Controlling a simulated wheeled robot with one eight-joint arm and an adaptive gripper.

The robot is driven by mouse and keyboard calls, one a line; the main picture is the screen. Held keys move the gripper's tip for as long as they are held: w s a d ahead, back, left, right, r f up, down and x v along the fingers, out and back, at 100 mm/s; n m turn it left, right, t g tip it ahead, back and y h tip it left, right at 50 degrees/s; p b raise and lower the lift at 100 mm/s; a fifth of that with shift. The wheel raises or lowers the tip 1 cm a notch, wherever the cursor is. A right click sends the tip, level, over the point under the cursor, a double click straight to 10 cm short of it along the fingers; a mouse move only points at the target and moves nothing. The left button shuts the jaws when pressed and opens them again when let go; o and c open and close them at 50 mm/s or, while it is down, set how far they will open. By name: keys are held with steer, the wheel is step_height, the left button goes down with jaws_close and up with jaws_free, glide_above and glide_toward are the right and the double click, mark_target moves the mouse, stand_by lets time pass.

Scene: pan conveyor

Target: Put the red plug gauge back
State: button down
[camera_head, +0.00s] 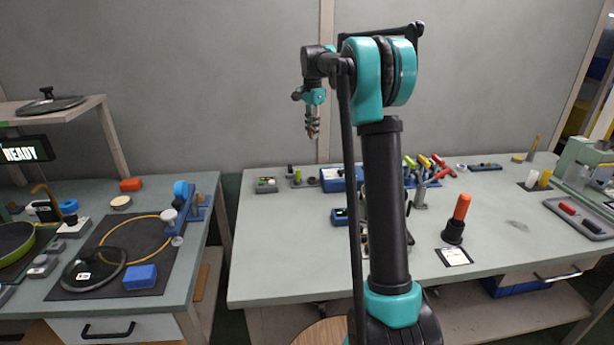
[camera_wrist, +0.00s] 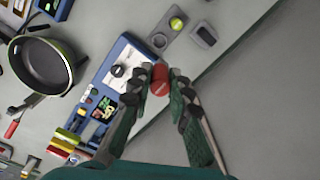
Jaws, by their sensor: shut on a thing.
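My gripper (camera_head: 312,131) is raised above the far left part of the right-hand bench. In the wrist view, its two fingertips (camera_wrist: 160,82) are closed on the red plug gauge (camera_wrist: 159,76), seen end-on as a round red face. In the head view only a small bit of red shows between the fingers. The gauge is held in the air, clear of the bench (camera_head: 290,262). How far it extends below the fingers is hidden. I cannot tell which spot is the gauge's own place.
An orange-handled tool (camera_head: 462,206) stands upright in a black base. A grey tray (camera_head: 598,232) at right holds red and dark pieces.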

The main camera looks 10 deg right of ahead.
mark_target(313, 141)
step_height(313, 141, down, 17)
steer(key=shift+r, duration=0.1)
stand_by(0.4)
steer(key=c, duration=1.9)
jaws_free()
steer(key=o, duration=0.5)
step_height(313, 141, up, 12)
steer(key=shift+r, duration=0.1)
steer(key=shift+d, duration=0.1)
